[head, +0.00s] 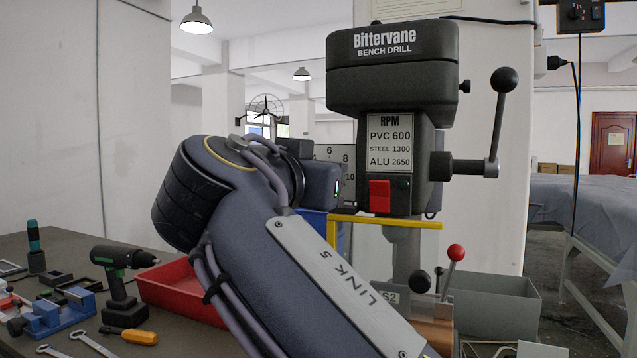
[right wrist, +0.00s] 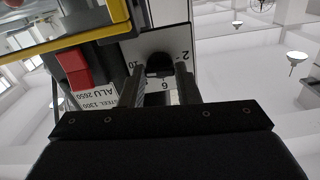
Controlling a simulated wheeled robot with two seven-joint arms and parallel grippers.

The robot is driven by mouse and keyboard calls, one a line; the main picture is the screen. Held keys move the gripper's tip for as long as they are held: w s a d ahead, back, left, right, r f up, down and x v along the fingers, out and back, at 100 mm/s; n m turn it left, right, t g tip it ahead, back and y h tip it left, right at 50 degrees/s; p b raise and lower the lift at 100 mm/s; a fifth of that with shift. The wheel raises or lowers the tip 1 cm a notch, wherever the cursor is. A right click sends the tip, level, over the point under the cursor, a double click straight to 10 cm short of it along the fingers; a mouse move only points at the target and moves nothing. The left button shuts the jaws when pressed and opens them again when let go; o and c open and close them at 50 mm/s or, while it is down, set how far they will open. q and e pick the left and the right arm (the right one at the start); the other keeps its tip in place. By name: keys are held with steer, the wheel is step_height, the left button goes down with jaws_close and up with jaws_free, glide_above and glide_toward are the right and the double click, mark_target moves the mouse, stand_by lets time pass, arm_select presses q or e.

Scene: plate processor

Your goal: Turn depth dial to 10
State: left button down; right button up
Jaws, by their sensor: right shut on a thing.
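The depth dial's pale plate (head: 335,153) is on the left side of the bench drill (head: 392,70), with 6, 8 and 10 readable in the head view. In the right wrist view the plate (right wrist: 141,49) appears upside down, with 2, 6 and 10 showing. My right gripper (right wrist: 159,72) has its two fingers on either side of the dark dial knob (right wrist: 159,60) and is shut on it. In the head view my right wrist hides the knob, and I cannot tell which number it points at. My left gripper is not in view.
A yellow bar (head: 390,221) crosses below the drill head, near my wrist. A red switch (head: 379,195) is on the drill front, and a lever (head: 499,120) sticks out right. A red tray (head: 165,290), cordless drill (head: 120,280) and blue vise (head: 55,318) are on the bench.

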steer(key=shift+a+f+m, duration=0.1)
steer(key=shift+m, duration=0.3)
steer(key=o, duration=1)
steer(key=v, duration=0.8)
